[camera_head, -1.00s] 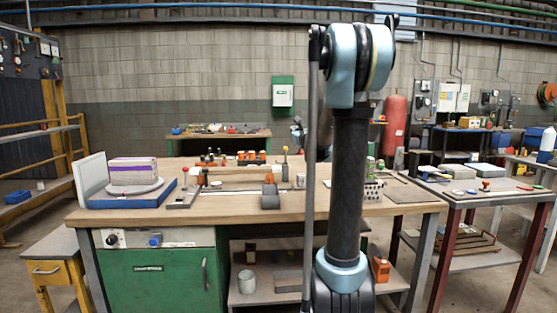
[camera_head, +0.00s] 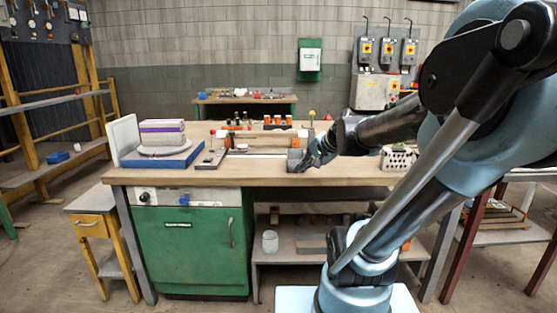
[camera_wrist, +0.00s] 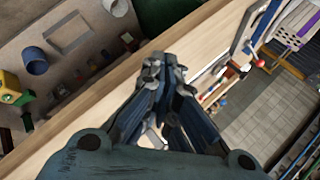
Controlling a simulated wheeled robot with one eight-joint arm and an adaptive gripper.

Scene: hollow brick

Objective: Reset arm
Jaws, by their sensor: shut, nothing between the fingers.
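My gripper (camera_head: 317,158) is over the right-middle part of the wooden workbench (camera_head: 350,172), near a grey metal block on it. My arm comes in from the right and reaches across to the left, low over the bench top. In the wrist view my gripper (camera_wrist: 165,62) has its dark fingers drawn together at the tips, with nothing held. Whether the fingertips touch the block or the bench cannot be told.
A blue tray with a white and purple block (camera_head: 162,133) stands at the bench's left. Small orange-topped items (camera_head: 277,121) stand along the back. The front strip of the bench is mostly clear.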

